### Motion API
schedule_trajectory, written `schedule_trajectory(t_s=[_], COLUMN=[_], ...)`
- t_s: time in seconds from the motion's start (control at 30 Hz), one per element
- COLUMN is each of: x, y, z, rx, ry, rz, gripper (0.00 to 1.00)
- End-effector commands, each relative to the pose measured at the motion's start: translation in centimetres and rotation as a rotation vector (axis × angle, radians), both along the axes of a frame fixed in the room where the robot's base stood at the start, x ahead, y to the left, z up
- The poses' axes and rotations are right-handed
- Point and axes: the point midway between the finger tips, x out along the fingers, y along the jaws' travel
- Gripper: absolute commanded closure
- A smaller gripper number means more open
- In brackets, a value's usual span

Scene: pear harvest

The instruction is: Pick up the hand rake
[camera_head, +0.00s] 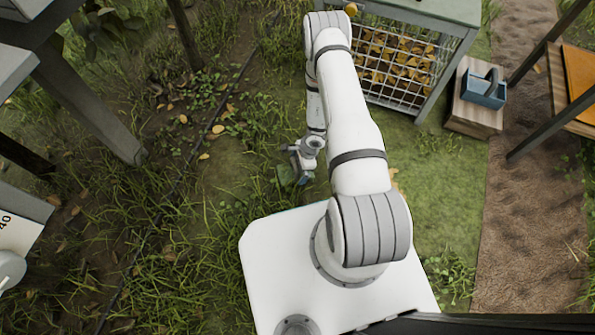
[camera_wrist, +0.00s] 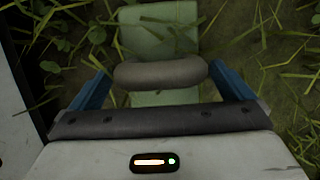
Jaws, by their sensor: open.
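My gripper (camera_head: 301,172) hangs low over the grass, left of my arm in the head view. In the wrist view my gripper (camera_wrist: 160,72) is open, with one blue finger at each side. Between and beyond the fingers is a green tool with a thick grey bar handle, which looks like the hand rake (camera_wrist: 158,41). The handle lies crosswise between the fingers. I cannot tell whether they touch it. The tool's lower part is hidden by my gripper body, and in the head view it is mostly hidden.
A green-grey stand with a wire-mesh front (camera_head: 395,62) holds yellow leaves or fruit at the top. Grey legs (camera_head: 90,105) stand at left. Grass between is mostly free.

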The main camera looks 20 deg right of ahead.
Motion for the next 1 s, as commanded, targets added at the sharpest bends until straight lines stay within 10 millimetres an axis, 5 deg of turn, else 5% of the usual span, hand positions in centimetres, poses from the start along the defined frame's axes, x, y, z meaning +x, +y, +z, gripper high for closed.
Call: schedule_trajectory(t_s=[0.13, 0.43, 1.0], x=[0.0, 0.0, 0.0], y=[0.6, 0.8, 0.8], z=[-2.1, -2.3, -2.2], rx=[0.000, 0.001, 0.001], ry=[-0.002, -0.002, -0.001], rz=[0.002, 0.002, 0.003], gripper=[0.00, 0.00, 0.46])
